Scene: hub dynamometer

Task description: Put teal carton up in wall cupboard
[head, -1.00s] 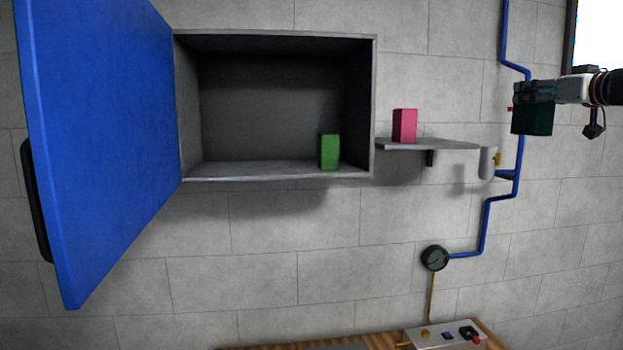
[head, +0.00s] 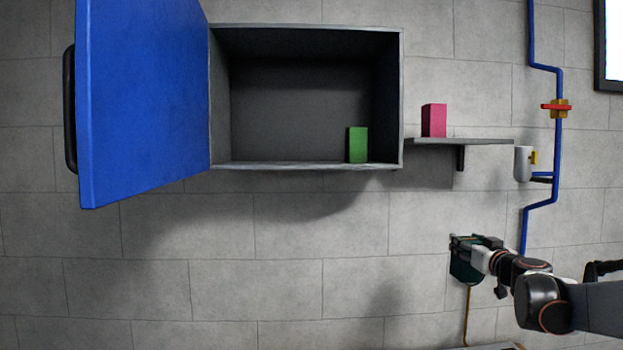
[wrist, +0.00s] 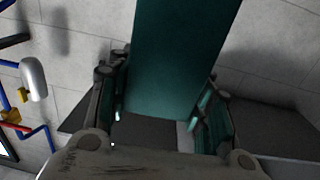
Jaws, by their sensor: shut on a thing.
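The teal carton (head: 466,271) is dark teal and shows at the lower right of the head view, partly hidden by my gripper (head: 468,245). In the wrist view the carton (wrist: 183,55) stands large between the fingers of my gripper (wrist: 165,108), which is shut on it. The grey wall cupboard (head: 290,100) is up on the wall, left and above the carton, with its blue door (head: 145,100) swung open to the left. The carton is outside the cupboard and lower than its floor.
A green box (head: 358,145) stands inside the cupboard at the right. A pink box (head: 434,120) stands on a small shelf (head: 470,141) right of the cupboard. A blue pipe (head: 559,150) with a red-handled valve (head: 557,107) runs down the wall. The cupboard's left and middle floor is clear.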

